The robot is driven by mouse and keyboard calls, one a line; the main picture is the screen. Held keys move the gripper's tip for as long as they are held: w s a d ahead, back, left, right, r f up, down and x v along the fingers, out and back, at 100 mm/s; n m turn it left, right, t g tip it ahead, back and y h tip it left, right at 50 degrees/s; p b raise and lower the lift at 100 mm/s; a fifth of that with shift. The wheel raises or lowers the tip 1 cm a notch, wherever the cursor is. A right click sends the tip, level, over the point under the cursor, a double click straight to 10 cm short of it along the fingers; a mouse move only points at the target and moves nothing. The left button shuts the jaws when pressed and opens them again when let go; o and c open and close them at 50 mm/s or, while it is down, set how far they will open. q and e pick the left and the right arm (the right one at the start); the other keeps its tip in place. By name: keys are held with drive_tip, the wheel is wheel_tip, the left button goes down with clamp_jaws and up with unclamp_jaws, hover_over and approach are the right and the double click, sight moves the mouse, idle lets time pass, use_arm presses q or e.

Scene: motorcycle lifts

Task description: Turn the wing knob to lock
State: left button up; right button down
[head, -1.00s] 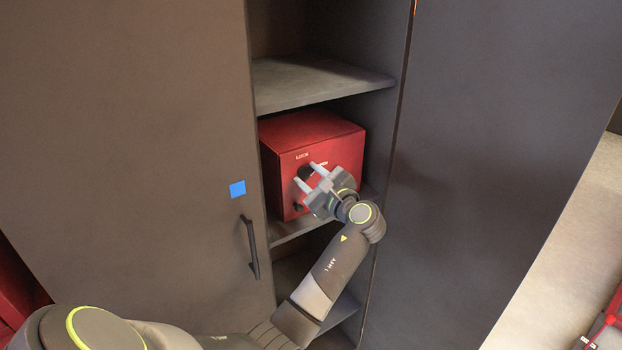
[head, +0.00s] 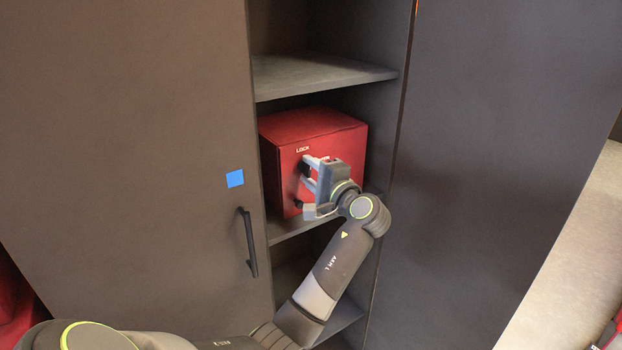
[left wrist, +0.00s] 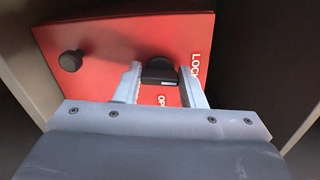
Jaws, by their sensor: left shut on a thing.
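The red box (head: 312,124) sits on a cabinet shelf, with a white LOCK label (head: 302,149) on its front. The black wing knob (left wrist: 159,73) is between the fingers of my left gripper in the left wrist view. In the head view my left gripper (head: 309,172) is at the box front, shut on the knob, and hides much of it. In the left wrist view LOCK (left wrist: 196,68) is just right of the fingers, and a partly hidden label starting OP (left wrist: 160,99) is below the knob. My right gripper is not in view.
A second, round black knob (left wrist: 70,60) is on the box front in the left wrist view. Cabinet doors stand left (head: 130,130) and right (head: 490,140); the left has a black handle (head: 248,242) and a blue square (head: 235,179). A shelf (head: 320,76) is above the box.

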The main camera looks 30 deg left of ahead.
use_arm(q)
drive_tip(key=shift+n+b, duration=0.35)
drive_tip(key=shift+n, duration=0.55)
drive_tip(key=o, duration=1)
drive_tip(key=shift+f, duration=0.1)
